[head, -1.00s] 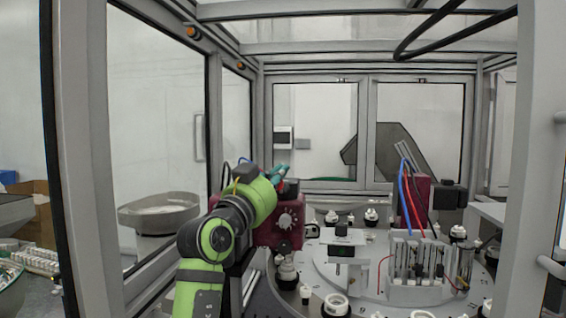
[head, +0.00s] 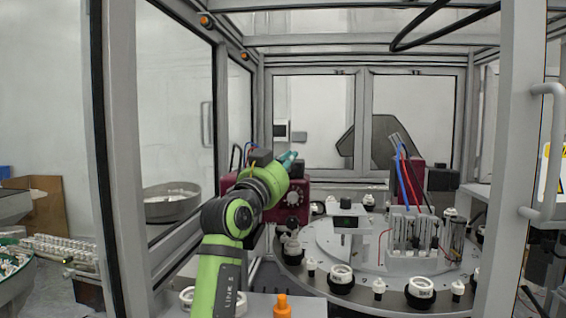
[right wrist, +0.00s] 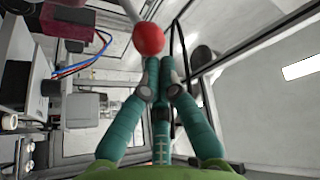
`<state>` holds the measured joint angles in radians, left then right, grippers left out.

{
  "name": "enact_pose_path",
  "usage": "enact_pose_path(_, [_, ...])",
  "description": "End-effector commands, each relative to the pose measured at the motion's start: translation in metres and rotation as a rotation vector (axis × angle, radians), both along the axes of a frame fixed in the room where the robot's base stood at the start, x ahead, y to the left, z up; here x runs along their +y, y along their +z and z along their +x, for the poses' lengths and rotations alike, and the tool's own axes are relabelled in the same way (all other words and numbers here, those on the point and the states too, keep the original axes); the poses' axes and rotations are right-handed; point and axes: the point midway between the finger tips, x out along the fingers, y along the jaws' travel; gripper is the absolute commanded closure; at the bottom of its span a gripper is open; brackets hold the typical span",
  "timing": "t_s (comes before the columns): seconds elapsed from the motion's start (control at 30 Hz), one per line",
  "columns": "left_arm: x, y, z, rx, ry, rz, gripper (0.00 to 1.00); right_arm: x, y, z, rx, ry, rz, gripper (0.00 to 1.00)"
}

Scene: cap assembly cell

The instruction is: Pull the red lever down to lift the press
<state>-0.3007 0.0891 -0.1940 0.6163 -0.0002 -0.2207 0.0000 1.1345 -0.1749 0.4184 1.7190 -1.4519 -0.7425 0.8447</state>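The red ball knob (right wrist: 148,38) of the lever shows in the right wrist view, on a grey rod (right wrist: 129,10) that runs up and left. My right gripper (right wrist: 160,62) has teal fingers drawn together at the tips. The knob is just past the fingertips, not between them; I cannot tell whether they touch. In the head view, my right gripper (head: 290,157) is above a dark red box with a dial (head: 292,197), and I cannot make out the knob there. I cannot tell which part is the press. My left gripper is out of view.
A round turntable (head: 318,279) with several white and black parts stands right of my arm. An orange part (head: 282,306) is at the bottom. A frame post (head: 518,150) stands at the right. A metal bowl (head: 172,205) is behind the left glass.

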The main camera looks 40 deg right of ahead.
Motion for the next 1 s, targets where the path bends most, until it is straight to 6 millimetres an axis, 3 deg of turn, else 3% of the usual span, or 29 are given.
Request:
enact_pose_path(0.2, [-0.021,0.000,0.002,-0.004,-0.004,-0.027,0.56,-0.002,-0.004,0.001,0.006,-0.001,0.007,1.00])
enact_pose_path(0.53, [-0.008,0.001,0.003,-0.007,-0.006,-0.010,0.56,0.000,-0.003,0.002,0.006,0.003,0.004,1.00])
enact_pose_path(1.0, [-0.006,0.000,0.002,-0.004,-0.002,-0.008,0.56,0.001,-0.002,0.003,0.005,0.007,0.002,1.00])
